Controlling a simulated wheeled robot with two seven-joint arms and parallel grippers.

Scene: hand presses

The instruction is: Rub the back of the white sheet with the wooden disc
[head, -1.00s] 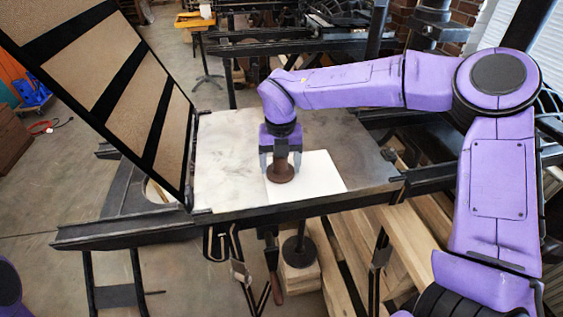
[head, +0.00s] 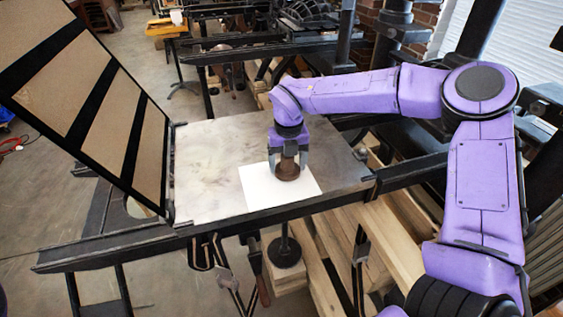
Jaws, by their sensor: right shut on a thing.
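The white sheet (head: 268,197) lies flat on the grey metal bed of the press (head: 212,165), near its front edge. My right gripper (head: 288,168) points down over the back right part of the sheet. It is shut on the brown wooden disc (head: 288,173) by its upper part, one finger on each side. The disc is upright and low at the sheet, seemingly resting on it. The fingers hide part of the disc, and the disc hides some of the sheet. My left gripper is out of view.
A hinged frame with tan panels (head: 105,95) stands raised and tilted at the bed's left edge. A dark rail (head: 205,232) runs along the front. Bare bed lies left of the sheet. Timber beams (head: 395,240) lie below right.

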